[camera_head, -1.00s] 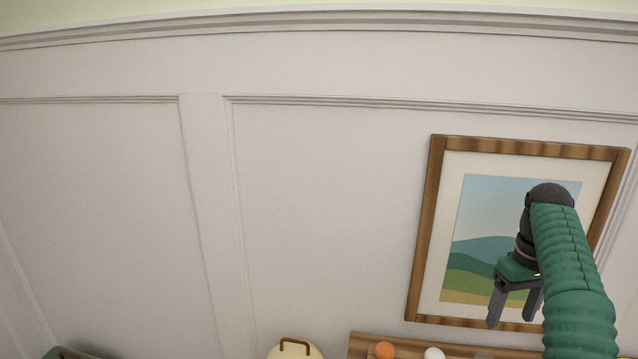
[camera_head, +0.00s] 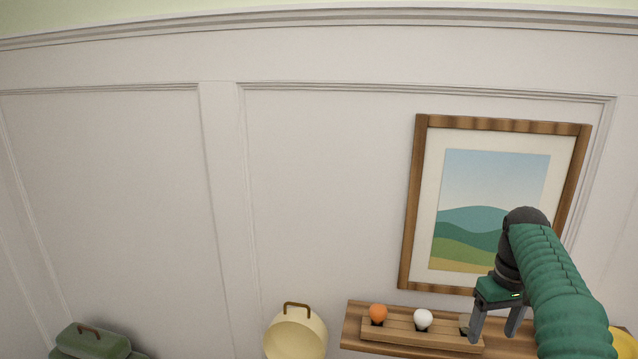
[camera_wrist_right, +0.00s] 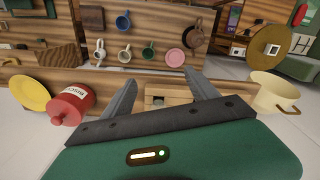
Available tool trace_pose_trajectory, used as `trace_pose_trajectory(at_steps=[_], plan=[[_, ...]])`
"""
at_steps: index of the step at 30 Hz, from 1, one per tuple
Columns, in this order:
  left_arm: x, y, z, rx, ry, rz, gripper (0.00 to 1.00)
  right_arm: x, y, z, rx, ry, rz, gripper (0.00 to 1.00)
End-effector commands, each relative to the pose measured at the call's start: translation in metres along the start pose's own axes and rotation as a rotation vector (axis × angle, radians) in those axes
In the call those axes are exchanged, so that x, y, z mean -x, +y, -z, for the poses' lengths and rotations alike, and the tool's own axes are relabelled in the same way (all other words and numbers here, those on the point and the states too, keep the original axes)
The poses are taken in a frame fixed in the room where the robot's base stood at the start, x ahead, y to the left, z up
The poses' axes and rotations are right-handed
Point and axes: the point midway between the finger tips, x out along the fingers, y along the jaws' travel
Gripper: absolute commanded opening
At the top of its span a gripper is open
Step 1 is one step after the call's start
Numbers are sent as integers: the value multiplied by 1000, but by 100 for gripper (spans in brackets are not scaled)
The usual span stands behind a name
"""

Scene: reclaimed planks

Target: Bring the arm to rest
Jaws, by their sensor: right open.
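My right gripper (camera_head: 494,328) hangs from my green sleeved arm at the lower right of the head view, with its fingers pointing down. The fingers are apart and nothing shows between them. It is in front of the right end of a wooden shelf. In the right wrist view the two fingers (camera_wrist_right: 161,98) are spread, with a wooden surface beyond them. My left gripper does not show in any view.
An orange ball (camera_head: 378,313) and a white ball (camera_head: 423,319) sit in a wooden rack (camera_head: 400,331). A cream pot (camera_head: 296,335) stands left of it. The wrist view shows a red canister (camera_wrist_right: 71,105), a yellow plate (camera_wrist_right: 29,95) and several hanging mugs. A framed picture (camera_head: 425,200) hangs on the wall.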

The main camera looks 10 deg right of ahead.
Motion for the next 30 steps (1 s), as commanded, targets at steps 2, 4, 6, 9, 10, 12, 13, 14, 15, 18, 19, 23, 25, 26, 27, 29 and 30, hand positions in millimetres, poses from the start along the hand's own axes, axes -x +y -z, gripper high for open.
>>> trace_pose_trajectory(at_steps=[2,4,6,9,10,12,13,14,15,18,19,23,25,26,27,29,30], plan=[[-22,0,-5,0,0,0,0,-31,-14,-2,1,8,-3,68],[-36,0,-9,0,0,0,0,-55,-27,-3,1,21,-7,68],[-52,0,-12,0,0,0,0,-83,-43,-5,1,33,-11,68],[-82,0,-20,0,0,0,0,-137,-73,-16,1,55,-16,68],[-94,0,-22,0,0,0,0,-157,-84,-21,2,63,-17,68],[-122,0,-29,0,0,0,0,-209,-113,-40,2,83,-19,68],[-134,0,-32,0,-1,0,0,-232,-125,-50,3,94,-19,68],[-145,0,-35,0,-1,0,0,-254,-137,-62,3,104,-19,68],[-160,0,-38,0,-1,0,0,-283,-152,-80,3,118,-18,68],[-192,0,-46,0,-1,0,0,-346,-184,-128,2,152,-13,68],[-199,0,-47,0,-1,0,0,-361,-192,-143,1,162,-11,68],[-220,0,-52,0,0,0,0,-405,-212,-192,-1,192,-2,68],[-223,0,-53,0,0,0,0,-415,-216,-206,-2,201,1,68],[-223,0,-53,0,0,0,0,-417,-217,-210,-3,202,2,68],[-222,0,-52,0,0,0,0,-417,-218,-212,-4,203,2,68],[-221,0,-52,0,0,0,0,-417,-218,-213,-5,204,3,68],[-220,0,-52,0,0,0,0,-416,-218,-213,-5,203,3,68]])
